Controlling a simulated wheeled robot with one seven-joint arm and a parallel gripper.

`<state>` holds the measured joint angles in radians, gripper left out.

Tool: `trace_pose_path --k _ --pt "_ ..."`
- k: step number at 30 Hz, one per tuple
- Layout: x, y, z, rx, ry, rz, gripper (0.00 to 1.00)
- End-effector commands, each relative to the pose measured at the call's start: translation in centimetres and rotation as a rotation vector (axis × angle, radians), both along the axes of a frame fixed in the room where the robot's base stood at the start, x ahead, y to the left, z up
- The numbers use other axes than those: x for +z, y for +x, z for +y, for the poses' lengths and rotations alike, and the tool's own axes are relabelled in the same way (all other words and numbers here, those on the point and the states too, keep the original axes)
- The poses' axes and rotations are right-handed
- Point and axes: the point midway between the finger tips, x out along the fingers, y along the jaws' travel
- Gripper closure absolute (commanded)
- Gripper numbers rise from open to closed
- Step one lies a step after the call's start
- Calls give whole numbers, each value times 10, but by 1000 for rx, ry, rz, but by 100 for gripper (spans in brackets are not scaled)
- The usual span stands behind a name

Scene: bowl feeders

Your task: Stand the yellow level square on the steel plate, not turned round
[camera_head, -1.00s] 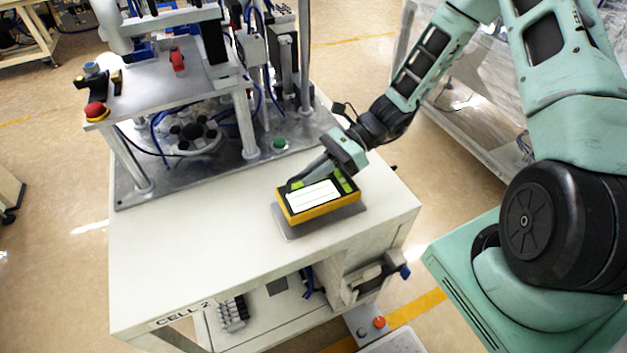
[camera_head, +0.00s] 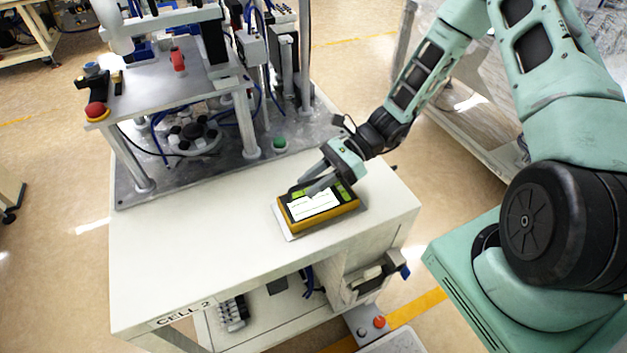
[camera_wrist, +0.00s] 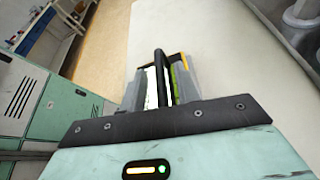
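The yellow level (camera_head: 325,218) is a box with a yellow side, a black-rimmed top, a white label and green patches. It rests on the steel plate (camera_head: 281,224), which shows as a narrow grey strip along its left and front edges; the rest is hidden beneath it. My gripper (camera_head: 310,188) is over the top of the level, pointing down. In the wrist view, its two fingers (camera_wrist: 160,88) stand on either side of a black bar on the level. White and green show in the gaps beside the bar, so the fingers look open.
The plate lies on the white bench top (camera_head: 200,240), near its front right edge. A machine with metal posts and a raised plate (camera_head: 170,85) stands behind on the left. A green button (camera_head: 280,143) is at its near edge. The bench's left front is clear.

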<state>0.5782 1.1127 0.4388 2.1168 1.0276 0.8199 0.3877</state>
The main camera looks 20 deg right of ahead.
Motion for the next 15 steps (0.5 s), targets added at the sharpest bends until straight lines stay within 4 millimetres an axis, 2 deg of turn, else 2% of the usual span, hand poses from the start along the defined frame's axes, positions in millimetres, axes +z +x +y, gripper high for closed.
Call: trace_pose_path --k 5,15 --pt "6 2 -17 -2 -3 -3 68" --pt "32 8 -82 -3 -3 -2 68"
